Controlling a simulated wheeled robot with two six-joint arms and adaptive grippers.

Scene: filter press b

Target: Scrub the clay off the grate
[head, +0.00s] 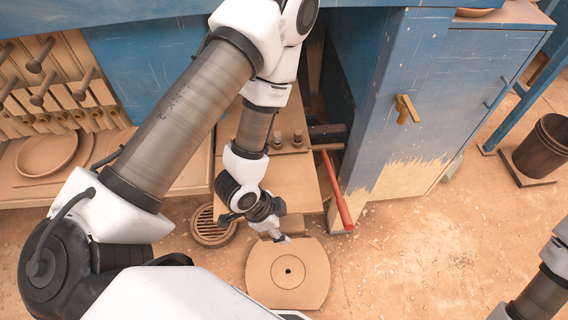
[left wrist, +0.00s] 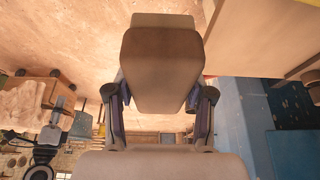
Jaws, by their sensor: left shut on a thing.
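The grate (head: 212,226) is a round, slotted, brownish disc on the floor left of my left gripper, partly hidden by my left arm. Clay on it cannot be told apart from its tan colour at this size. My left gripper (head: 278,236) is low over the floor, to the right of the grate and apart from it. In the left wrist view its two fingers are shut on a brown block (left wrist: 160,70), which could be a scrubber. A lighter strip shows at the block's far end. My right gripper is out of view; only part of the right arm shows at the lower right.
A flat tan disc (head: 288,272) with a dark centre hole lies just below my left gripper. A red bar (head: 337,195) slants down beside the blue cabinet (head: 425,100). A dark bucket (head: 545,147) stands far right. Dusty floor between is open.

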